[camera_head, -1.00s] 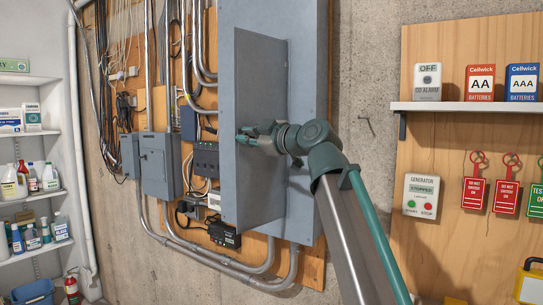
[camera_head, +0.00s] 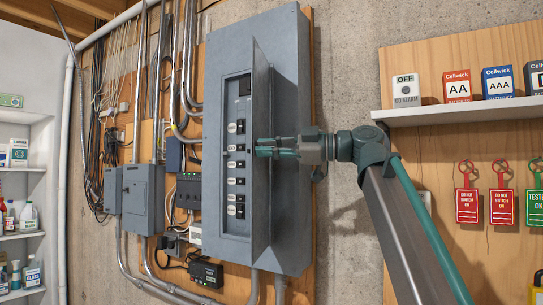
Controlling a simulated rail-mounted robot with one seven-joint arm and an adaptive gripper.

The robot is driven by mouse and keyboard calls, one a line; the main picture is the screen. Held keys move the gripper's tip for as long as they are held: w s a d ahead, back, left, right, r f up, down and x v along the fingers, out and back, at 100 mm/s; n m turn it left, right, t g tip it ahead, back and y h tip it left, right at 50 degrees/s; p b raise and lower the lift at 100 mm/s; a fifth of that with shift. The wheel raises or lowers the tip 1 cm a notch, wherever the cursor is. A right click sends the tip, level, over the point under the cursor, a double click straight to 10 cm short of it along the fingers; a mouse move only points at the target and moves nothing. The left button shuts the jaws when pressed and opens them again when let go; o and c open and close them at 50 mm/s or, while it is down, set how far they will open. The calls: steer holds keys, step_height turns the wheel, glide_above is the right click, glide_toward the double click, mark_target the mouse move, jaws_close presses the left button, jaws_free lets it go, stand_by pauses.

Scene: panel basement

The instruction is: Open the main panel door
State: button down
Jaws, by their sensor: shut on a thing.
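The main panel (camera_head: 225,80) is a tall grey metal box on the wall, in the middle of the head view. Its door (camera_head: 259,210) stands swung out, seen nearly edge-on, with a column of breakers (camera_head: 237,165) showing to its left. My gripper (camera_head: 262,147) reaches in from the right, level with the door's middle. Its green fingers are shut at the door, near its outward edge. The exact part between the fingertips is too small to make out.
A smaller grey box (camera_head: 143,195) and conduits are left of the panel. Right of my arm is a wooden board with a shelf (camera_head: 460,110) of battery boxes and hanging red tags (camera_head: 467,200). Concrete wall (camera_head: 350,70) lies between panel and board.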

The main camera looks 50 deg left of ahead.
stand_by(0.4)
steer(key=c, duration=1.1)
jaws_free()
steer(key=shift+c, duration=0.2)
steer(key=shift+w, duration=0.1)
steer(key=v, duration=1.2)
